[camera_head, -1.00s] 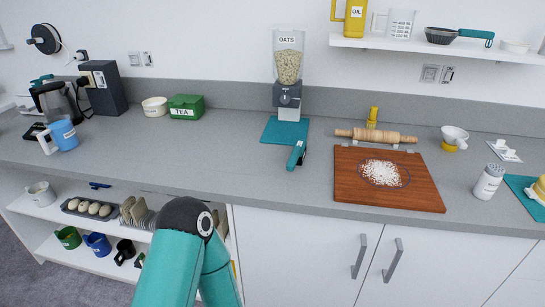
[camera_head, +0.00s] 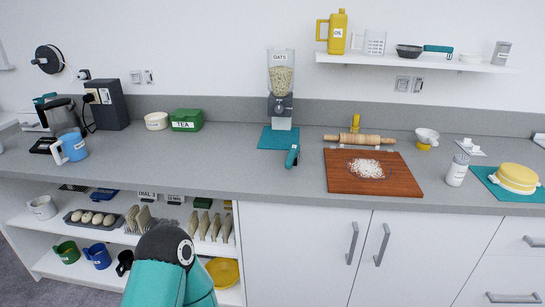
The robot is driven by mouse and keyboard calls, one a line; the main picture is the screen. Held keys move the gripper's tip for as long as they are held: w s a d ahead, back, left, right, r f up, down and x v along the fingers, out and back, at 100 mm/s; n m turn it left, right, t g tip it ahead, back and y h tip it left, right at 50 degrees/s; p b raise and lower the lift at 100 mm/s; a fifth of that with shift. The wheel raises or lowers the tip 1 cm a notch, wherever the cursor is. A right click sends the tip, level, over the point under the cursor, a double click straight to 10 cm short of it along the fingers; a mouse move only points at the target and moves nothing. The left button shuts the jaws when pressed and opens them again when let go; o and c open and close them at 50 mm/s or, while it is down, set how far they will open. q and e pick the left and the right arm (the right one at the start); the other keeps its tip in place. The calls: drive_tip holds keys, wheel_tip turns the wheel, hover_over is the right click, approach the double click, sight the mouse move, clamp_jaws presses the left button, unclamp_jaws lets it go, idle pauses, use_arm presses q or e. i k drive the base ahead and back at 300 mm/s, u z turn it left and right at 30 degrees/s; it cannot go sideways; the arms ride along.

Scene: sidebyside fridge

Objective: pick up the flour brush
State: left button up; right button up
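A small yellow upright item (camera_head: 355,122) stands on the counter behind the rolling pin; it may be the flour brush, but its bristles cannot be made out. The wooden rolling pin (camera_head: 358,139) lies along the board's back edge. One teal arm link of mine shows at the bottom, left of centre. Neither gripper is in view.
A shelf (camera_head: 420,60) hangs above.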

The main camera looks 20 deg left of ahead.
sight(293, 155)
drive_tip(key=z, duration=0.15)
drive_tip(key=i, duration=0.9)
drive_tip(key=u, duration=0.05)
